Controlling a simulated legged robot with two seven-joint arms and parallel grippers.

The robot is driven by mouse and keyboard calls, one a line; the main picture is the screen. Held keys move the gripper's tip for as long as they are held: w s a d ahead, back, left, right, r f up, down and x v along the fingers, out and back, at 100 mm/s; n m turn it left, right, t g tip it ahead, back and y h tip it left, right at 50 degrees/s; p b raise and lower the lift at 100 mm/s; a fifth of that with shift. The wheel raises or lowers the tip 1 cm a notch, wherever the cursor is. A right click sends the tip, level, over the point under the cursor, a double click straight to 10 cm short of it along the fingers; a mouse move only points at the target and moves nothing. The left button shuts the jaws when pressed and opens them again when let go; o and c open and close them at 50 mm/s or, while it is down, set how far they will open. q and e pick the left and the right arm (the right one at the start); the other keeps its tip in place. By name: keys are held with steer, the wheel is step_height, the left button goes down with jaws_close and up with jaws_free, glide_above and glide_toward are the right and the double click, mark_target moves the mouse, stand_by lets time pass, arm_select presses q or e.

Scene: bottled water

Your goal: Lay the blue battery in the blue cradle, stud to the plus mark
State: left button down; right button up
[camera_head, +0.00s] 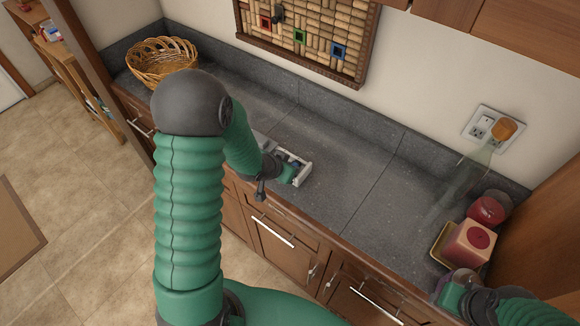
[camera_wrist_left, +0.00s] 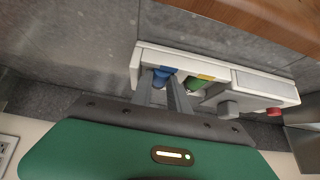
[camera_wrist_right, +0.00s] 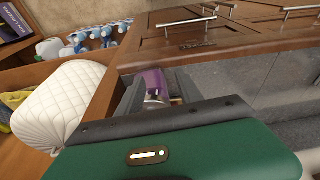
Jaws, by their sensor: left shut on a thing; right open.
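A white battery holder (camera_head: 307,172) sits on the grey counter; its long white rim shows in the left wrist view (camera_wrist_left: 215,62). My left gripper (camera_wrist_left: 166,92) is at the holder, its fingers shut on the blue battery (camera_wrist_left: 163,75). The battery is mostly hidden by the fingers. I cannot tell whether it rests in its cradle, and no stud or plus mark can be made out.
A wicker basket (camera_head: 162,62) stands at the back left. A pink box (camera_head: 471,243) and a red round object (camera_head: 489,208) stand at the right. A translucent bottle shape (camera_head: 470,180) is near the wall outlet (camera_head: 484,128). The middle counter is clear.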

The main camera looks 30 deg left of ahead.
arm_select(q)
steer(key=shift+a+f, duration=0.1)
steer(key=shift+a, duration=0.2)
steer(key=c, duration=1.5)
jaws_free()
steer(key=shift+a, duration=0.3)
steer(key=o, duration=0.3)
steer(key=shift+a, duration=0.25)
steer(key=shift+d, duration=0.45)
steer(key=shift+s+d+r, duration=0.1)
steer(key=shift+d+r, duration=0.05)
steer(key=shift+r, duration=0.1)
steer(key=p+v, duration=0.5)
steer(key=p, duration=0.1)
steer(key=p+v, duration=0.6)
steer(key=p, duration=0.1)
steer(key=p+v, duration=0.5)
steer(key=p, duration=0.2)
steer(key=shift+s+a, duration=0.15)
steer(key=shift+a, duration=0.1)
arm_select(e)
steer(key=w+v, duration=0.2)
steer(key=v, duration=0.8)
steer(key=w+a+r+v, duration=0.1)
steer(key=w+v, duration=0.1)
steer(key=v, duration=0.7)
steer(key=shift+r, duration=0.4)
steer(key=shift+a, duration=0.1)
